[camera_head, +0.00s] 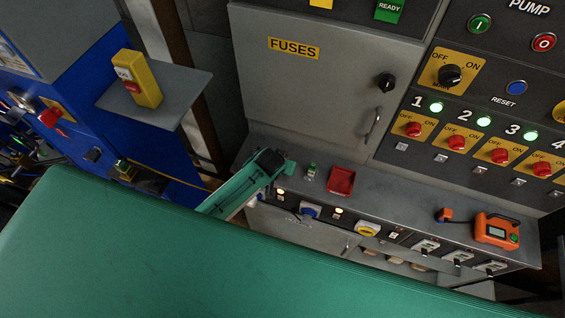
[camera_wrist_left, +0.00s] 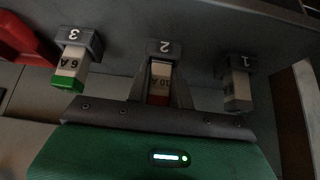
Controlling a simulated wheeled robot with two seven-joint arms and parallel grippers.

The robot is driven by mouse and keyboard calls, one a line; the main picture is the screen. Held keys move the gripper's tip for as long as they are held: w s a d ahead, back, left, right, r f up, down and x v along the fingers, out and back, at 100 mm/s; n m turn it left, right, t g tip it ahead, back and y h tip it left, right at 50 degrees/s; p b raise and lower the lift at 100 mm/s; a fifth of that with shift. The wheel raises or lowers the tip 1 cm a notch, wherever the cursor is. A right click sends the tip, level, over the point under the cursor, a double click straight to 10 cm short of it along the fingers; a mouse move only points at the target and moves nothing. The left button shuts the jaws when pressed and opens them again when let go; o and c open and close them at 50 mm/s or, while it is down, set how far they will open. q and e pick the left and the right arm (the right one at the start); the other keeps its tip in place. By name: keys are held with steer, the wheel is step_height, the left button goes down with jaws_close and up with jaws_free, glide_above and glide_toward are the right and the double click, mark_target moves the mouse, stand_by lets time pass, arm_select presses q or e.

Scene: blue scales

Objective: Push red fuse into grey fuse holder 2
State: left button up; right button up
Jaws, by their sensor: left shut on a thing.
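Grey fuse holder 2 (camera_wrist_left: 164,50) is at the top centre of the left wrist view, its number upside down. The red fuse (camera_wrist_left: 159,84), with a white 10 A label and red end, lines up with this holder and meets its mouth; I cannot tell how deep it sits. My left gripper (camera_wrist_left: 160,99) is shut on the red fuse, a dark finger on each side. In the head view my left gripper (camera_head: 270,160) is at the ledge below the fuse cabinet and hides the red fuse and holder 2. My right gripper is in neither view.
Holder 3 (camera_wrist_left: 80,42) holds a green-ended 6 A fuse (camera_wrist_left: 70,68); holder 1 (camera_wrist_left: 240,64) holds a pale fuse (camera_wrist_left: 238,92). A red tray (camera_head: 341,181) lies right of the gripper on the ledge (camera_head: 390,199). An orange device (camera_head: 496,230) stands farther right.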

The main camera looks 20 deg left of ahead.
arm_select(q)
steer(key=shift+s+f, duration=0.65)
steer(key=shift+f, duration=0.3)
steer(key=shift+d, duration=0.1)
steer(key=o, duration=0.9)
steer(key=shift+c, duration=0.2)
steer(key=shift+b, duration=0.3)
steer(key=shift+o, duration=0.6)
steer(key=shift+r, duration=0.5)
steer(key=shift+o, duration=0.2)
steer(key=w+b+v, duration=0.1)
steer(key=b+v, duration=0.2)
steer(key=v, duration=1)
steer(key=shift+r, duration=0.7)
steer(key=shift+s, duration=0.1)
steer(key=shift+s, duration=0.1)
